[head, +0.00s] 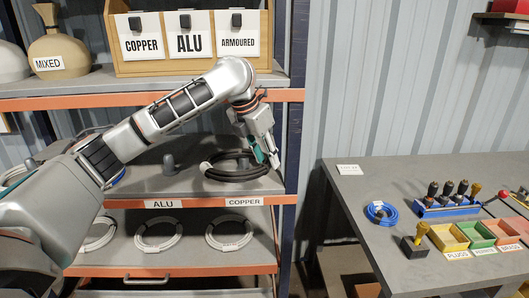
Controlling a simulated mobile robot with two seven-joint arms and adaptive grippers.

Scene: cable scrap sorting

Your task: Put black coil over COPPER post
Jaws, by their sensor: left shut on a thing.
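My left gripper (265,157) reaches down over the right part of the middle shelf and is shut on the black coil (236,174). The coil lies roughly level above the COPPER label (244,202), with a white tag at its left side. No post shows clearly inside the coil; the arm and the coil hide that spot. I cannot tell whether the coil is around a post or rests on the shelf. A grey post (168,162) stands bare above the ALU label (163,204). My right gripper is out of view.
White coils (229,233) lie on the lower shelf. A blue coil (380,212) lies on the grey table (350,190) at right, near a blue tool rack (447,207) and small coloured bins (448,238). A dark upright (292,120) stands close right of the gripper.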

